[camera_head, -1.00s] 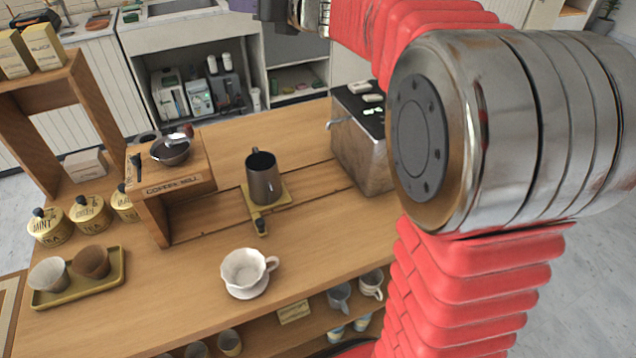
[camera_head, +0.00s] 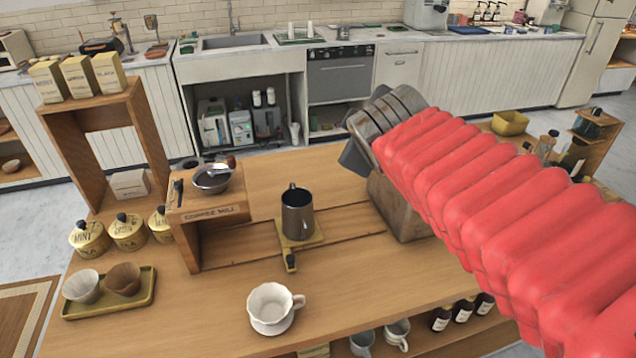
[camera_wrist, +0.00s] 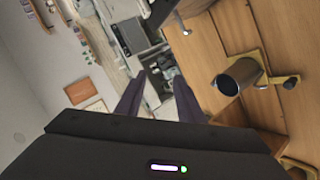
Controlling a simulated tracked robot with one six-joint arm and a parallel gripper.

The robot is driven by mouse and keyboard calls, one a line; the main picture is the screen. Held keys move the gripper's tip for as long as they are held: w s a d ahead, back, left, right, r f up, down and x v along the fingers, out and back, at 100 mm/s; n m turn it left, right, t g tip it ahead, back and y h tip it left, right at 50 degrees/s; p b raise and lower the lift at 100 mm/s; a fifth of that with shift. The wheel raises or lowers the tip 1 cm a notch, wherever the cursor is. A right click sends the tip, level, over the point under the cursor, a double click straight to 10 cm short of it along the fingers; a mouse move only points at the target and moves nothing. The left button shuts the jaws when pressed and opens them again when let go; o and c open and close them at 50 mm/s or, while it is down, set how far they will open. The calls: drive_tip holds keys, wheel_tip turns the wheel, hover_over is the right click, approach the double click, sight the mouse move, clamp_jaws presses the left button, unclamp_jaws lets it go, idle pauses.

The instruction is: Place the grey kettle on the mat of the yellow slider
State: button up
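The grey kettle (camera_head: 298,216), a dark metal cylinder with an open top, stands upright on the yellow slider (camera_head: 291,262). The slider's mat is mostly hidden beneath it. In the wrist view the kettle (camera_wrist: 236,79) sits on the slider (camera_wrist: 265,80), to the right of my fingers. My gripper (camera_wrist: 158,97) is open, its two dark fingers apart with nothing held between them. It is clear of the kettle. In the head view my arm reaches in from the right, and I cannot make out the fingers clearly.
A white cup (camera_head: 271,308) is in front; a tray (camera_head: 110,305) with two cups is at left. The counter between is clear.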

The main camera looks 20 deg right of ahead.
drive_tip(key=s+a+f+m+g+y, duration=0.1)
drive_tip(key=s+a+f+m+g, duration=0.2)
drive_tip(key=s+f, duration=0.4)
drive_tip(key=s+a+f+m+g+y, duration=0.2)
drive_tip(key=s+a+f+m, duration=0.3)
drive_tip(key=s, duration=0.7)
wheel_tip(320, 180, down, 3)
drive_tip(key=shift+a+r+m+g, duration=0.2)
drive_tip(key=shift+a+m+g, duration=0.15)
drive_tip(key=shift+m+g, duration=0.2)
